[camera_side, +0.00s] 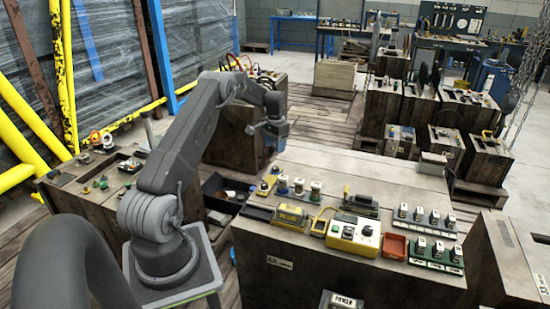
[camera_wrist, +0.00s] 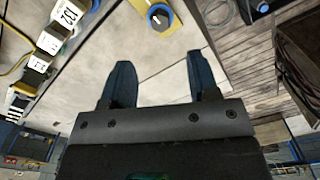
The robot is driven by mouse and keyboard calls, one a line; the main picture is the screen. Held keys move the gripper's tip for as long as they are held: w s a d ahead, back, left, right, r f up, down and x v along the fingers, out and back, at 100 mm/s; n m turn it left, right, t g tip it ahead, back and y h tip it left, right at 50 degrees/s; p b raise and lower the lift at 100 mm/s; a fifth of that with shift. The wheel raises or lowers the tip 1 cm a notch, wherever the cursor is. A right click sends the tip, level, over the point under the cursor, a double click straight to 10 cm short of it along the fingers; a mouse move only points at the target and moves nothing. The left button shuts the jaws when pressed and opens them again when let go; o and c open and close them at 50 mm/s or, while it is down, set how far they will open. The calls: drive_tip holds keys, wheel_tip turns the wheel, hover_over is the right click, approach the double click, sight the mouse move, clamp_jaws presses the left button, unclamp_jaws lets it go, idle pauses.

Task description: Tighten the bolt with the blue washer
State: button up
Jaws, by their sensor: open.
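A round dark-topped bolt or knob with a blue ring (camera_wrist: 159,17) sits on a yellow plate (camera_wrist: 178,20) at the top of the wrist view. In the side view, my gripper (camera_side: 268,136) hangs above and behind the bench's left end.
Several white-topped pieces (camera_wrist: 50,43) stand in a row left of the plate. On the bench (camera_side: 340,270) are a yellow control box (camera_side: 352,240), a red tray (camera_side: 395,246) and more small blocks. A dark bin (camera_side: 222,192) stands left. Wooden crates fill the back.

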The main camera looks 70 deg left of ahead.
drive_tip(key=shift+r, duration=2.1)
drive_tip(key=d+r+m+t+y, duration=0.1)
drive_tip(key=d+r, duration=0.9)
drive_tip(key=d, duration=0.2)
drive_tip(key=d+r+m+t, duration=0.1)
drive_tip(key=d+r, duration=0.8)
drive_tip(key=d, duration=0.4)
drive_tip(key=s+d+r+t, duration=0.2)
drive_tip(key=s+d+r, duration=0.2)
drive_tip(key=s+d, duration=0.8)
drive_tip(key=s+d+f+m+t+h, duration=0.1)
drive_tip(key=s+d+f, duration=0.2)
drive_tip(key=s+d, duration=0.4)
drive_tip(key=s, duration=0.3)
drive_tip(key=shift+s+d+t, duration=0.15)
drive_tip(key=shift+d+t, duration=0.15)
drive_tip(key=shift+d, duration=0.1)
drive_tip(key=shift+f, duration=0.1)
